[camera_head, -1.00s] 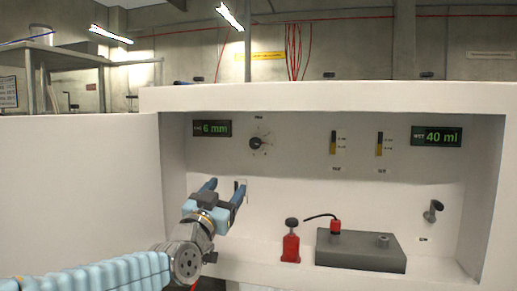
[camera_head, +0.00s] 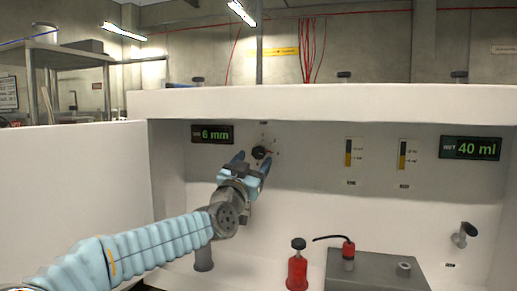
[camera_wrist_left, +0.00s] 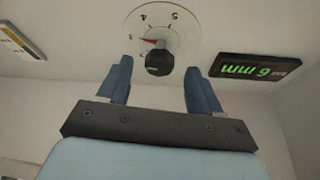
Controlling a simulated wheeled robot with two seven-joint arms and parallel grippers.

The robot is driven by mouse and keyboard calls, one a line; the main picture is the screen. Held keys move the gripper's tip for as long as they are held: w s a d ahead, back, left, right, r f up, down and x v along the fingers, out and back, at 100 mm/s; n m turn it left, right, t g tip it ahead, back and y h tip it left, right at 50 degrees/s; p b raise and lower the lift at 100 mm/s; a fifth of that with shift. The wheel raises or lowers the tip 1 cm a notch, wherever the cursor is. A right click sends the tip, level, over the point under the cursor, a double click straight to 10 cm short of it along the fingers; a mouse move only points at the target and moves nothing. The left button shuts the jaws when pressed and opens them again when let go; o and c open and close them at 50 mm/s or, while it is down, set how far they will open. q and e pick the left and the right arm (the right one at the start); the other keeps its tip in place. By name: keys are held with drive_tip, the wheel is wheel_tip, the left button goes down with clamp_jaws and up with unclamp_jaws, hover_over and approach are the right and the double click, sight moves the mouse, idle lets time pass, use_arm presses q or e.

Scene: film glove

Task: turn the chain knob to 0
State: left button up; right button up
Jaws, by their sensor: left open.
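The round black knob (camera_head: 260,153) sits on the back wall of the white recess, right of a green-lit display (camera_head: 213,134) reading 6 mm. In the left wrist view the knob (camera_wrist_left: 159,62) has a red pointer on a pale numbered dial (camera_wrist_left: 183,42); the pointer is toward picture left. My left gripper (camera_head: 252,161) is open, with its blue fingers raised toward the knob. In the wrist view the fingers (camera_wrist_left: 160,70) stand on either side of the knob, with gaps showing; contact is not visible. The knob's label is too small to read.
A red bottle (camera_head: 298,270) and a grey block (camera_head: 375,272) with a red-capped plug stand on the ledge below right. Two yellow-black gauges (camera_head: 354,155) and a 40 ml display (camera_head: 471,148) are on the wall. A dark lever knob (camera_head: 465,234) sticks out at right.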

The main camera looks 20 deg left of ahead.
sight(257, 156)
use_arm(q)
drive_tip(key=p+x, duration=0.1)
drive_tip(key=x, duration=0.3)
drive_tip(key=c, duration=1)
